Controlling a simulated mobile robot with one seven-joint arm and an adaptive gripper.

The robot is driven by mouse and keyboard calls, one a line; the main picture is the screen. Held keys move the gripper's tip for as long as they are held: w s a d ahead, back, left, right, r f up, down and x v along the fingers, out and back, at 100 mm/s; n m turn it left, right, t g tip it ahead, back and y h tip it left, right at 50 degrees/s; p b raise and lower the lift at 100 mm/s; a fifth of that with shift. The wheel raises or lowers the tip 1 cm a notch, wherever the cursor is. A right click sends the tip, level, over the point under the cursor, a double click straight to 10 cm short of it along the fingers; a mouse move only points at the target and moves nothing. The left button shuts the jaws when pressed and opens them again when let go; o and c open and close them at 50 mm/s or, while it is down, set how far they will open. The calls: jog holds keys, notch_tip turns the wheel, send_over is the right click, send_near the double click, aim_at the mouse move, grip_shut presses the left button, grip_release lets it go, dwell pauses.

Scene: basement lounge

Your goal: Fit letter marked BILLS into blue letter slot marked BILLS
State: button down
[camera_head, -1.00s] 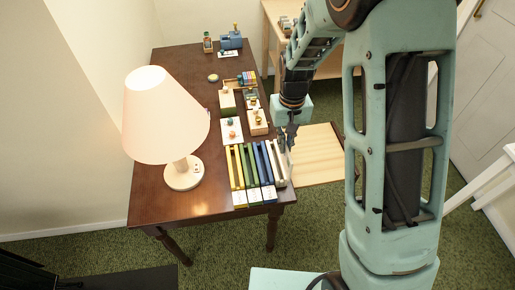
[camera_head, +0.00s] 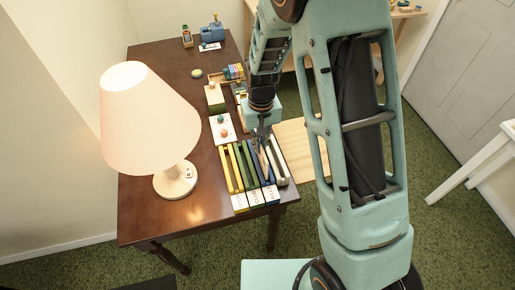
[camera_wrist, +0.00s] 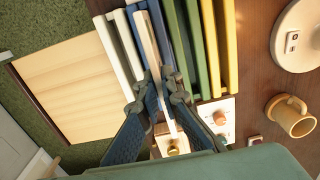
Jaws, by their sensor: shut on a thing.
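My gripper (camera_head: 262,137) is above the slot row on the desk, shut on a thin cream letter (camera_head: 264,160). In the wrist view the fingertips (camera_wrist: 163,88) close around the letter (camera_wrist: 148,38), which runs lengthwise between the two blue walls of the blue letter slot (camera_wrist: 127,38). In the head view the blue slot (camera_head: 258,174) lies under the letter, between the green slot and the white slot. I cannot tell how deep the letter sits or whether it touches the slot. Its marking is not legible.
A green slot (camera_head: 243,172), a yellow slot (camera_head: 226,170) and a white slot (camera_head: 278,162) flank the blue one. A large lamp (camera_head: 150,115) stands to the left. A mug (camera_wrist: 290,117) and small boxes sit behind the slots. Open desk (camera_head: 200,215) lies at front left.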

notch_tip(320, 180, down, 3)
jog(key=shift+r+b, duration=0.15)
jog(key=shift+b, duration=0.15)
jog(key=shift+w+d, duration=0.1)
jog(key=shift+f, duration=0.25)
jog(key=c, duration=2.1)
grip_release()
jog(key=shift+r+p, duration=0.3)
jog(key=shift+r, duration=0.25)
notch_tip(320, 180, up, 12)
jog(key=shift+f, duration=0.2)
